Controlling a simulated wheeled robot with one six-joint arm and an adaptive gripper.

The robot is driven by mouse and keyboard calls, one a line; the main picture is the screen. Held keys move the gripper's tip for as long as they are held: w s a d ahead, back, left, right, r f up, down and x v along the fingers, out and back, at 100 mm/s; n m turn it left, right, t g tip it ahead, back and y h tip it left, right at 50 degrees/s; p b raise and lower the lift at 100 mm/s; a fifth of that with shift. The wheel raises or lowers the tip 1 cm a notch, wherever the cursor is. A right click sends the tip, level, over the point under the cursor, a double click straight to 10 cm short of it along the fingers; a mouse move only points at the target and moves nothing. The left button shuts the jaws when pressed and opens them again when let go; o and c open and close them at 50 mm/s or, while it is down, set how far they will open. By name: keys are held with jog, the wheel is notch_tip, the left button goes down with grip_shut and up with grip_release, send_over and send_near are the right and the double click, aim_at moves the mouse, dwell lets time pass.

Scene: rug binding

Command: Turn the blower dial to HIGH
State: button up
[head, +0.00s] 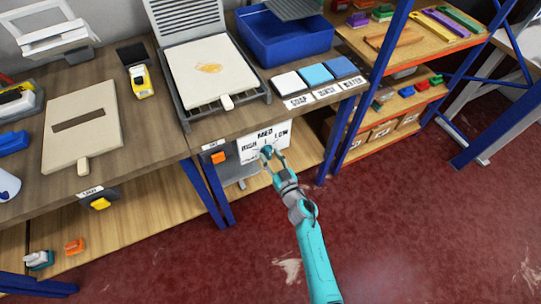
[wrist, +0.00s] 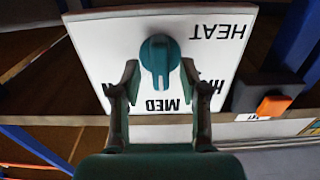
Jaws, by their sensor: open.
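A teal dial (wrist: 158,52) with a pointer bar sits on a white panel (wrist: 105,38) under the workbench front. The panel is upside down in the wrist view and reads HEAT; MED shows at the pointer's end, with HIGH and LOW partly hidden by my fingers. The pointer is toward MED. In the head view the panel (head: 250,157) shows HIGH left, MED top and LOW right. My gripper (wrist: 160,78) is open, its fingers on either side of the pointer; I cannot tell whether they touch it. In the head view my gripper (head: 271,160) covers most of the dial.
An orange switch (head: 218,157) on a dark box is left of the panel, by a blue bench leg (head: 205,190). Above are the SOAP, RINSE and WATER pads (head: 315,76) and a blue bin (head: 280,38). Red floor in front is open.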

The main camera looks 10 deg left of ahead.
jog(key=shift+w+a, duration=0.25)
jog(key=shift+w, duration=0.05)
grip_shut()
jog(key=shift+n, duration=0.4)
jog(key=n, duration=0.5)
jog(key=shift+a+n, duration=0.1)
jog(key=shift+n, duration=0.2)
jog(key=n, duration=0.5)
jog(key=shift+s+a+f+n, duration=0.1)
jog(key=shift+s+f+n, duration=0.05)
jog(key=shift+n, duration=0.15)
